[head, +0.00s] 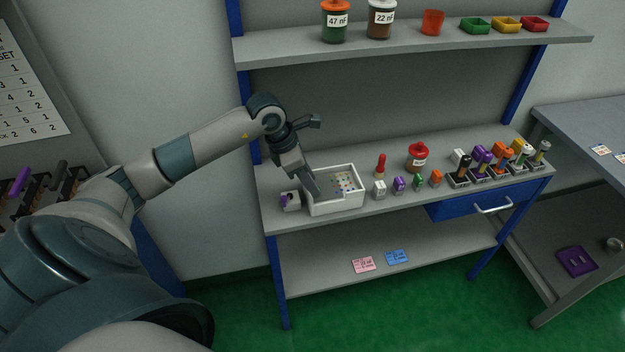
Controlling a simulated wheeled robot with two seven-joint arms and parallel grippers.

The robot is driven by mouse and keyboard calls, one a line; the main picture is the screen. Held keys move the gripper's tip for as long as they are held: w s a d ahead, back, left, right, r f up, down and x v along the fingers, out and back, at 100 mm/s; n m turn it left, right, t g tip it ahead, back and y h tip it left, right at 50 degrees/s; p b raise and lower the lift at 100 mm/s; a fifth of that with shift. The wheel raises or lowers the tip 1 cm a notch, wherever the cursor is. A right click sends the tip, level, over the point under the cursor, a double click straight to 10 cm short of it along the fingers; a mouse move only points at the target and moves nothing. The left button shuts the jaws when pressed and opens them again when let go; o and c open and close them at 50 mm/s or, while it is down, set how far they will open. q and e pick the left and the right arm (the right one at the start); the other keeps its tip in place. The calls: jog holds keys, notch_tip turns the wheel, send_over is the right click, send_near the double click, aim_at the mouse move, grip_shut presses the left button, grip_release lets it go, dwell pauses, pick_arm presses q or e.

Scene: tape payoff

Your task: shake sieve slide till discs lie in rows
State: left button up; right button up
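A white open box (336,208) stands at the left end of the middle shelf. Inside it is a grey surface with several small coloured discs, mostly toward its right side; at this size I cannot tell whether they lie in rows. My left gripper (313,188) points down at the box's left side, with its tips at or just inside the left wall. Its fingers are too small and dark to tell whether they are open or shut, or touching anything. A small white block with a purple part (290,201) sits just left of the box. My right gripper is not in view.
Right of the box stand a red-handled tool (381,165), a red-lidded jar (417,157), several small coloured blocks and a row of stamp-like pieces (480,166). A blue drawer (484,202) hangs below. The upper shelf (400,42) holds jars and trays.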

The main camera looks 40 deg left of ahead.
pick_arm(q)
jog(key=shift+x, duration=0.9)
grip_shut()
